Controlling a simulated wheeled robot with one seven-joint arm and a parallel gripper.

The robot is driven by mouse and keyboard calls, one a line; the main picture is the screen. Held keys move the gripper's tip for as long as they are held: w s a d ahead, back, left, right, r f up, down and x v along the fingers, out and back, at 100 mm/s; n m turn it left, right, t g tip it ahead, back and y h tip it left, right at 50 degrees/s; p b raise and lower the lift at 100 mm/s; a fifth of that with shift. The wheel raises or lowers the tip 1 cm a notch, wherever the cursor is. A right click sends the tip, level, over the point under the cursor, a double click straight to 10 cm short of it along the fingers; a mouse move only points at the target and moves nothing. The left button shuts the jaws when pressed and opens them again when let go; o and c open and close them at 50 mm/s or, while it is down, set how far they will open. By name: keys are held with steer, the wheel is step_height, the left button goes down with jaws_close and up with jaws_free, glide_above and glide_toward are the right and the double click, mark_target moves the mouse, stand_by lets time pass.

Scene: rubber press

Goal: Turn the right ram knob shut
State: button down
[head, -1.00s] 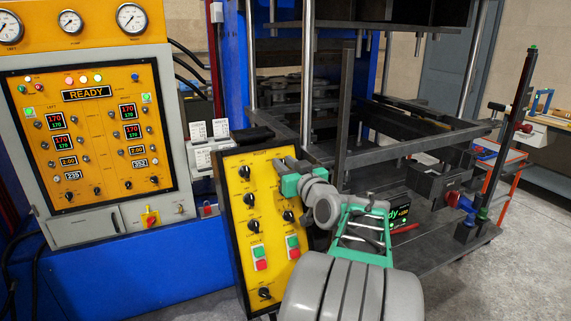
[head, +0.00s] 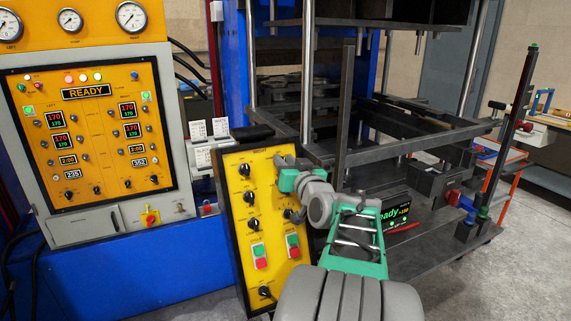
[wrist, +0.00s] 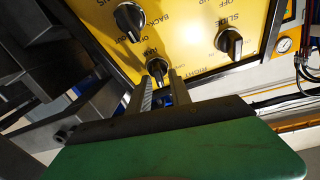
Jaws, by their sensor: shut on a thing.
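The right ram knob (wrist: 157,67) is a black rotary knob on a yellow panel, with RAM lettering above it in the wrist view. My gripper (wrist: 161,78) is shut on it, one finger on each side, and the fingers hide part of it. In the head view my gripper (head: 280,163) is at the upper right of the slanted yellow panel (head: 268,193) and hides this knob. The knob's exact turn angle is hard to read.
Other black knobs sit close by, one at upper left (wrist: 129,17) and one at right (wrist: 229,41) in the wrist view. Green and red buttons (head: 292,246) are lower on the panel. A dark press frame (head: 345,110) stands right beside my arm.

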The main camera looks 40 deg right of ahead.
steer(key=m+g+h, duration=0.1)
steer(key=m, duration=0.4)
steer(key=shift+b, duration=0.4)
steer(key=shift+f+m+g+h+b, duration=0.1)
steer(key=shift+m+g+h+b, duration=0.35)
steer(key=shift+m, duration=1.25)
steer(key=shift+s+g+h, duration=0.1)
steer(key=shift+g+h, duration=0.15)
steer(key=shift+g, duration=0.1)
steer(key=c, duration=1.5)
jaws_free()
steer(key=b+v, duration=0.2)
steer(key=v, duration=0.5)
steer(key=shift+s+a, duration=0.15)
steer(key=shift+s, duration=0.2)
